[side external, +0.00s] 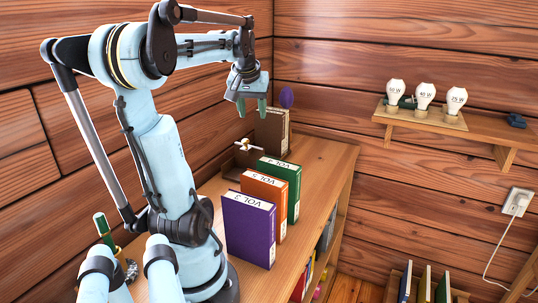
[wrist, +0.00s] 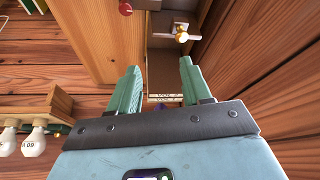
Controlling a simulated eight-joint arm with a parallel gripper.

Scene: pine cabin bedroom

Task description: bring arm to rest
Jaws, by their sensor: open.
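My gripper (side external: 252,107) hangs from the raised arm above the back end of the wooden shelf top (side external: 318,165), fingers pointing down. In the wrist view its two green fingers (wrist: 160,66) are spread apart with nothing between them. Below and nearer the camera, a purple volume (side external: 250,230), an orange volume (side external: 264,205) and a green volume (side external: 291,190) stand upright in a row. A brown upright block (side external: 272,132) stands behind them, close below the gripper; I cannot tell the exact gap.
A small brass fitting (side external: 247,146) sits beside the brown block. A wall shelf (side external: 440,123) holds three bulbs (side external: 424,95). A purple oval object (side external: 287,98) shows just right of my gripper. Plank walls close in behind. The air above the front of the shelf top is clear.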

